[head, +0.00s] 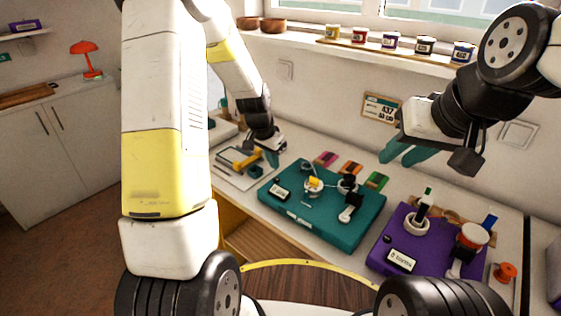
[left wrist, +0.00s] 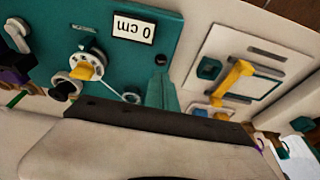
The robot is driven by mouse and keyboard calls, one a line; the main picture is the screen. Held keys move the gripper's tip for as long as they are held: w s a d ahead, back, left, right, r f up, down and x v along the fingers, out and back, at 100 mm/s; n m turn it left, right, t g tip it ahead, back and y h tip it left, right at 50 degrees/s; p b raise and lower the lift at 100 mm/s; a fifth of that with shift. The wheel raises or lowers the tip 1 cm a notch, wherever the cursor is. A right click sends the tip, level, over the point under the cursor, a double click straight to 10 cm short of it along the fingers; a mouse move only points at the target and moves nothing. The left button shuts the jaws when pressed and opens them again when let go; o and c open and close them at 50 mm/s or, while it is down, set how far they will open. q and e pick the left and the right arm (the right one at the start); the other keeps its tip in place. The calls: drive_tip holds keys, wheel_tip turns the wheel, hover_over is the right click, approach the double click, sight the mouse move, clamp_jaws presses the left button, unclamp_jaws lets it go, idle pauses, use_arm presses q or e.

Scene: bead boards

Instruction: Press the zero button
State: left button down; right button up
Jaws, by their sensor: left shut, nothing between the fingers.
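The teal board (head: 330,226) lies on the worktop and carries a small white display (head: 279,192). In the left wrist view the display (left wrist: 133,27) reads "0 cm", upside down. A small dark round button (left wrist: 161,60) sits beside it on the teal board (left wrist: 65,20); I see no label on it. My left gripper (head: 272,158) is shut and empty above the board's far left corner. In the left wrist view its teal fingertips (left wrist: 161,78) appear just below the button, seemingly apart from it. My right gripper (head: 404,153) is open and empty, raised near the wall.
The teal board also bears a yellow knob (head: 313,184) and a white-and-black lever (head: 349,210). A white panel with a yellow handle (head: 245,160) lies to its left. A purple board (head: 400,240) with posts and spools stands to its right.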

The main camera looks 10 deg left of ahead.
use_arm(q)
drive_tip(key=v, duration=0.8)
drive_tip(key=shift+r, duration=0.15)
